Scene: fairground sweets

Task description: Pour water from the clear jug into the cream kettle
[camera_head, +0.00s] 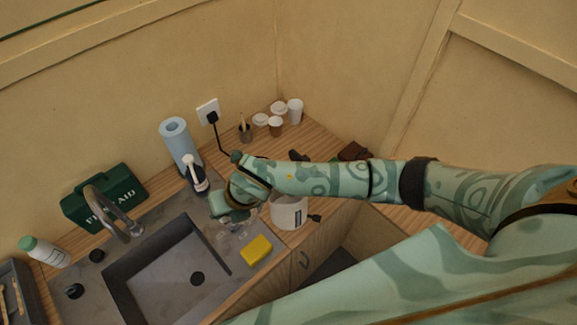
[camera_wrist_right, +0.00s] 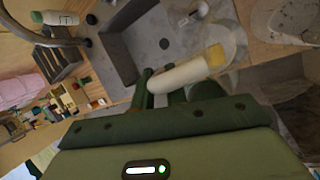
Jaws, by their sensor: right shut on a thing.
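My right gripper (camera_head: 226,205) reaches over the counter just right of the sink. In the right wrist view its fingers (camera_wrist_right: 163,86) are shut on a pale, rounded handle (camera_wrist_right: 180,74). The clear jug (camera_wrist_right: 238,42) shows faintly beyond the handle; in the head view its outline (camera_head: 228,236) is hard to make out below my gripper. Its water level and tilt cannot be told. The cream kettle (camera_head: 289,214) stands on the counter right of my gripper, its top hidden under my right forearm. My left gripper is out of view.
A yellow sponge (camera_head: 256,250) lies in front, near the sink (camera_head: 165,268) and tap (camera_head: 115,212). A spray bottle (camera_head: 195,176), blue paper roll (camera_head: 181,148) and green box (camera_head: 104,199) stand behind.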

